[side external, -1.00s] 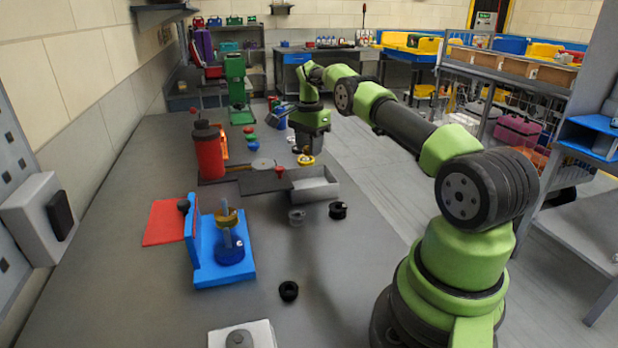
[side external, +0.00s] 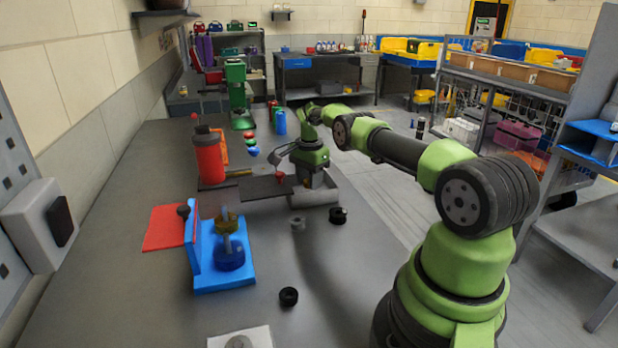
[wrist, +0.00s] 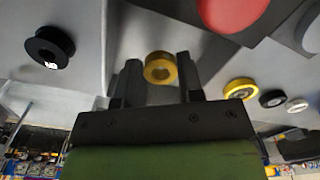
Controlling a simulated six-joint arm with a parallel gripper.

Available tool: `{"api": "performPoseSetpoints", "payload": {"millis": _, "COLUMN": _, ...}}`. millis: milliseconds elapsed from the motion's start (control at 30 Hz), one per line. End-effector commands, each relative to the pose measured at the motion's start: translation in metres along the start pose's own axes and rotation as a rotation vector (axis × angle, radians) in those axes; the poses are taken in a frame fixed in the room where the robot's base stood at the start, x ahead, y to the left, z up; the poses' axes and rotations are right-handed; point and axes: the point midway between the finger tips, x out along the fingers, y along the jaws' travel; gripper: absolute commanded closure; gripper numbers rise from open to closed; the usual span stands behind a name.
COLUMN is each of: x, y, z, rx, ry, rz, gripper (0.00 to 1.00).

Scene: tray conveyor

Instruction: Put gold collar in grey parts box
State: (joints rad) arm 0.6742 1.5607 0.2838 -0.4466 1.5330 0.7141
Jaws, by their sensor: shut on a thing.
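In the wrist view, a gold collar (wrist: 160,67) sits between the two fingers of my gripper (wrist: 158,82), which is shut on it. In the side view, my gripper (side external: 316,182) points down over the grey parts box (side external: 318,198). My wrist hides much of the box and the held collar there. A dark flat plate with a red knob (side external: 280,177) lies at the box's left side. The side view does not show how far the collar is above the box floor.
A blue fixture (side external: 222,281) with pegs and rings stands front left. A black spool (side external: 338,215) and a grey ring (side external: 298,223) lie before the box. Another black ring (side external: 288,296) lies nearer. A yellow wheel (wrist: 238,92) shows in the wrist view.

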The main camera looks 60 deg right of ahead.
Motion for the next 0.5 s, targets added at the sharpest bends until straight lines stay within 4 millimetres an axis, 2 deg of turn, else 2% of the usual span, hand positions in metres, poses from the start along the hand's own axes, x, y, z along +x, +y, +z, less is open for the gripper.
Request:
{"api": "performPoseSetpoints", "payload": {"millis": 367, "x": 0.0089, "y": 0.0012, "z": 0.0008, "rx": 0.002, "ry": -0.002, "rz": -0.001, "gripper": 0.89}}
{"api": "performPoseSetpoints", "payload": {"millis": 400, "x": 0.0089, "y": 0.0012, "z": 0.0008, "rx": 0.002, "ry": -0.002, "rz": 0.0, "gripper": 0.58}}
{"api": "performPoseSetpoints", "payload": {"millis": 500, "x": 0.0088, "y": 0.0012, "z": 0.0008, "rx": 0.002, "ry": -0.001, "rz": -0.001, "gripper": 0.4}}
